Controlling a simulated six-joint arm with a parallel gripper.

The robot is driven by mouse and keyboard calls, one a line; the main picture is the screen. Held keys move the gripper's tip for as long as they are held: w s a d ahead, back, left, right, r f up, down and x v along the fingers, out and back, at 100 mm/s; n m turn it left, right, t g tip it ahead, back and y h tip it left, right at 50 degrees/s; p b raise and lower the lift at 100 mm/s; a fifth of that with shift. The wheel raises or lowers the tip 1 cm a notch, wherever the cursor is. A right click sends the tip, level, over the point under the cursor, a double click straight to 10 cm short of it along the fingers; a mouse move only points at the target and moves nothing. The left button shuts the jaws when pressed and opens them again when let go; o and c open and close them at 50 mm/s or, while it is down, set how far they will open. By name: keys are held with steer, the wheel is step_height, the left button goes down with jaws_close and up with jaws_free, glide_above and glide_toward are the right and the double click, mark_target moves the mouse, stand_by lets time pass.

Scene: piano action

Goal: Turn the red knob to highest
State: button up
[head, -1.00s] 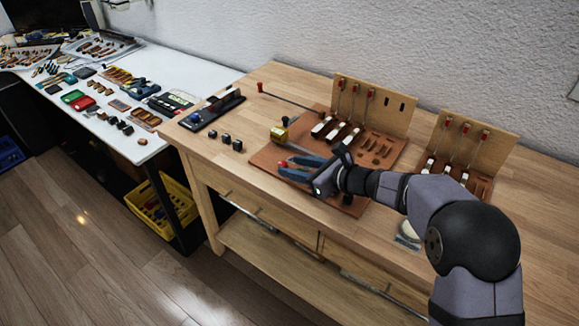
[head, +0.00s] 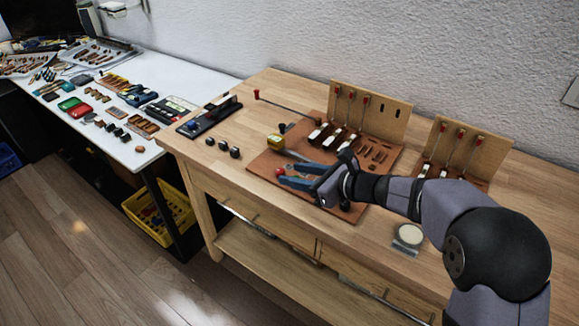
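A small red knob (head: 280,172) shows at the left end of my gripper, low over the brown board (head: 262,166). My gripper (head: 284,174) points left over the board, and its two blue fingers are spread apart. The red knob lies at the fingertips, and I cannot tell whether either finger touches it. Whatever the knob is mounted on is hidden by the fingers. Another red knob (head: 257,94) tops a rod at the back left of the table. Several small red knobs (head: 366,99) stand on rods along the upright wooden panel (head: 390,118).
A yellow block (head: 276,142) sits at the board's left edge. A second panel with keys (head: 462,140) stands to the right. A round pale disc (head: 409,235) lies at the front right. Black blocks (head: 223,146) lie at the left.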

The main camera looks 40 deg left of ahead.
steer(key=s+a+r+n+g+p, duration=0.2)
steer(key=s+a+r+g+p, duration=0.15)
steer(key=s+a+p, duration=0.35)
steer(key=n+t+h+p, duration=0.55)
steer(key=n+h, duration=0.35)
steer(key=n, duration=2)
glide_toward(280, 171)
steer(key=shift+w+a+f+g, duration=0.2)
steer(key=shift+w+a+g, duration=0.05)
steer(key=shift+w+g, duration=0.2)
steer(key=shift+h, duration=0.3)
steer(key=shift+p+x, duration=1.6)
steer(key=shift+x, duration=2.05)
